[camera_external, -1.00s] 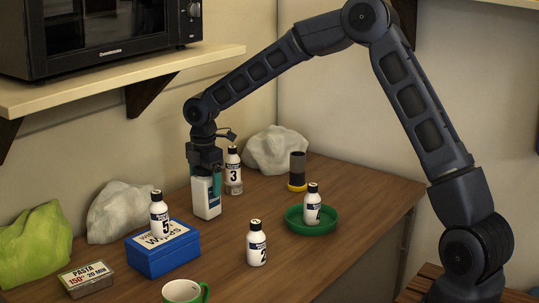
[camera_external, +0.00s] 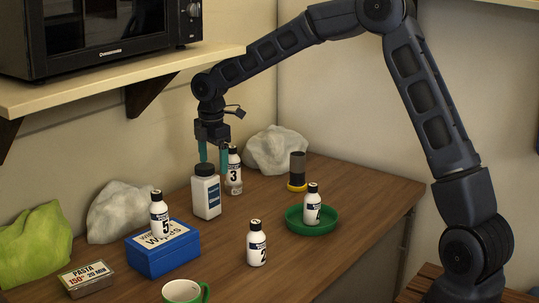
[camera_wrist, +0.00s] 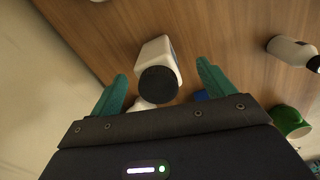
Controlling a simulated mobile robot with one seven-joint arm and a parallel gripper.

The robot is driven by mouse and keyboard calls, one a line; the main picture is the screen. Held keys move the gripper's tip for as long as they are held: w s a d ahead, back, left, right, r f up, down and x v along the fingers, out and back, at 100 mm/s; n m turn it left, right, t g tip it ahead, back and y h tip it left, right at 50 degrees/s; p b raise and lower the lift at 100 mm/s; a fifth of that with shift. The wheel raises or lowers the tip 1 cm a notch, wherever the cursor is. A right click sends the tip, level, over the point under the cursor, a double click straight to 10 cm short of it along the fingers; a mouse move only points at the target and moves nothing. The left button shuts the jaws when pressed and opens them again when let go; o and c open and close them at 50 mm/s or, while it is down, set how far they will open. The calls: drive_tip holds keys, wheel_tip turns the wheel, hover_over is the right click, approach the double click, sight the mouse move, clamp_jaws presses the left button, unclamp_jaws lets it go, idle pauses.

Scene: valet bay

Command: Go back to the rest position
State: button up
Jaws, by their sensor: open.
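My gripper (camera_external: 213,152) is open and empty, with teal fingers pointing down just above and behind a white square bottle with a dark cap (camera_external: 206,192). The bottle stands upright on the wooden table (camera_external: 300,255). In the wrist view the bottle (camera_wrist: 158,65) shows between the spread fingertips (camera_wrist: 163,85), its black cap toward me. A small bottle marked 3 (camera_external: 233,172) stands right behind the white bottle, close to the right finger in the picture; whether they touch I cannot tell.
Bottle 5 (camera_external: 159,213) stands on a blue wipes box (camera_external: 165,258). Another bottle stands in a green dish (camera_external: 327,226); bottle 2 (camera_external: 256,243) stands in front. A green mug (camera_external: 184,291), pasta tin (camera_external: 86,278), dark cylinder (camera_external: 298,168) and pale rocks (camera_external: 276,152) surround. A shelf with microwave (camera_external: 105,35) overhangs the left.

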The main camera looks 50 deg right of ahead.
drive_tip(key=s+d+r+m+t+h, duration=0.15)
drive_tip(key=s+r+m, duration=0.25)
drive_tip(key=s+r, duration=0.55)
drive_tip(key=s+d+r+m+y, duration=0.1)
drive_tip(key=s+d+r+m, duration=0.25)
drive_tip(key=s+r, duration=0.65)
drive_tip(key=s+a+f+m+t, duration=0.1)
drive_tip(key=s+m, duration=0.3)
drive_tip(key=s, duration=1.1)
drive_tip(key=s+a+f+m+t, duration=0.2)
drive_tip(key=s+f+m, duration=0.1)
drive_tip(key=s, duration=1.2)
drive_tip(key=shift+s+a+f+m, duration=0.15)
drive_tip(key=shift+a+f+m, duration=0.05)
drive_tip(key=shift+a+m, duration=0.2)
